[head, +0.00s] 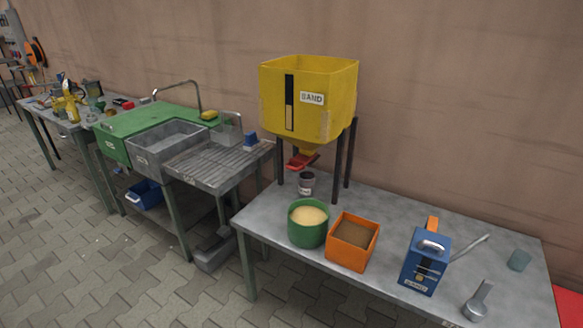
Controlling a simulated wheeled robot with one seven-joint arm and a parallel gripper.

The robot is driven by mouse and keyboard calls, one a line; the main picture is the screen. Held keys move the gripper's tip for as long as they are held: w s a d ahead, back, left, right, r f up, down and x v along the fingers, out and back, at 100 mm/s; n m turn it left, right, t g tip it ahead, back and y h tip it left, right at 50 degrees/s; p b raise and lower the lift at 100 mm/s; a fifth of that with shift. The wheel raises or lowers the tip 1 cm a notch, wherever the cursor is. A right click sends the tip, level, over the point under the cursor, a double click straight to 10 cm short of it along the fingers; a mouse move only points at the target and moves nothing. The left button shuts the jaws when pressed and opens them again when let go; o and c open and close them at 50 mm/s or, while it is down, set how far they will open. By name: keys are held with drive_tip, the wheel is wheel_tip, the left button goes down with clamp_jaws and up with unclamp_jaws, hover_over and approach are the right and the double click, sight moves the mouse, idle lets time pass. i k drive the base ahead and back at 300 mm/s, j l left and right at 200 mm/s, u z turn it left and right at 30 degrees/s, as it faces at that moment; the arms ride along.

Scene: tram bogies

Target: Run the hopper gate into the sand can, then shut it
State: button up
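A yellow hopper (338,92) with a label that seems to read "SAND" stands on dark legs at the back of the right-hand grey table. A dark slot with a pale lower part runs down its front. Under its outlet is a red gate piece (299,162); I cannot tell whether it is open or shut. A small grey can (307,187) with a dark inside and a pale label stands upright on the table below the outlet. No sand stream is visible. My gripper is not in view.
On the grey table (405,205) stand a green pot of pale grains (308,237), an orange box of brown material (348,258), a blue case (423,262), a metal scoop (477,302) and a teal cup (519,260). A sink bench (200,178) stands left. Paved floor (60,240) is clear in front.

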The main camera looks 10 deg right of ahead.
sight(298, 163)
drive_tip(key=i+j, duration=0.35)
drive_tip(key=i+j+u, duration=0.1)
drive_tip(key=i+j, duration=0.2)
drive_tip(key=i, duration=0.25)
drive_tip(key=i+j, duration=0.3)
drive_tip(key=i, duration=0.15)
drive_tip(key=i+j+u, duration=0.1)
drive_tip(key=i+j, duration=0.2)
drive_tip(key=i, duration=0.15)
drive_tip(key=i+j, duration=0.25)
drive_tip(key=i, duration=0.25)
